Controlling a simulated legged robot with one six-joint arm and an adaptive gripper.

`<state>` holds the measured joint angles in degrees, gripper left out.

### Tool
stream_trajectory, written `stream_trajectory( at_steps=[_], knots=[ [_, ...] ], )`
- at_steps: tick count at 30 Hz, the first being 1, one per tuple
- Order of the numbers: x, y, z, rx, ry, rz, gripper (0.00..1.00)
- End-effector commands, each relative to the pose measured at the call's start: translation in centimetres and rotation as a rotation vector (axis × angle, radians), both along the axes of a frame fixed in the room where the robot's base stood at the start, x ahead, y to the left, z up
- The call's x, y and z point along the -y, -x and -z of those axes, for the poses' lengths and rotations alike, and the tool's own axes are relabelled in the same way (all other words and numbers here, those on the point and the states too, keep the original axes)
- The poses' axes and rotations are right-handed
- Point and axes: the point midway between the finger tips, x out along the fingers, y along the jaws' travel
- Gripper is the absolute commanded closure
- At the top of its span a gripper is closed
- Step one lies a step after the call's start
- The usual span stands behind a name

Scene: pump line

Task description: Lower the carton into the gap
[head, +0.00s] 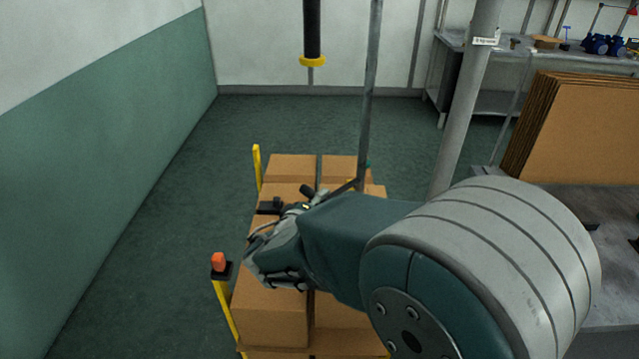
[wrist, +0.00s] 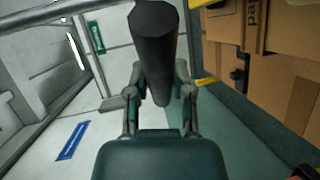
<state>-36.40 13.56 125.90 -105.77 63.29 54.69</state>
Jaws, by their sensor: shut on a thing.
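Several brown cartons (head: 270,310) stand in two columns between yellow posts. They also show at the right of the wrist view (wrist: 285,85). A narrow dark seam runs between the columns; I cannot tell which carton or gap is the task's own. My gripper (wrist: 160,85) is shut on a dark bar (wrist: 155,35), which passes between its two fingers. In the head view my arm reaches across above the cartons and hides the middle of the stack. Whether the bar joins a carton is hidden.
A yellow post with an orange top (head: 219,265) stands at the stack's near left corner. A black tube with a yellow ring (head: 312,60) hangs behind. A grey pole (head: 465,100) and flat cardboard sheets (head: 575,130) are at right. The floor at left is clear.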

Motion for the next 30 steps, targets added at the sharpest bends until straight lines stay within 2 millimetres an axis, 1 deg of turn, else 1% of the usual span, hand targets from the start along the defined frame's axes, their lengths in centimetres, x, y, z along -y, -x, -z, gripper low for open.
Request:
stream_trajectory(
  at_steps=[9, 10, 11, 12, 23, 26, 29, 30],
  knots=[
    [0.2, -0.1, 0.1, 0.003, 0.000, 0.002, 1.00],
    [0.2, -0.1, 0.1, 0.004, -0.001, 0.002, 0.57],
    [0.2, -0.1, 0.0, 0.004, -0.001, 0.002, 0.43],
    [0.2, -0.1, 0.0, 0.004, -0.001, 0.002, 0.35],
    [-0.2, 0.0, 0.1, 0.003, 0.000, -0.001, 0.35],
    [-0.5, 0.6, -0.1, 0.004, -0.001, -0.001, 0.35],
    [-1.2, 2.1, -0.3, 0.004, 0.000, -0.005, 0.35],
    [-1.5, 2.8, -0.5, 0.004, -0.001, -0.005, 0.35]
  ],
)
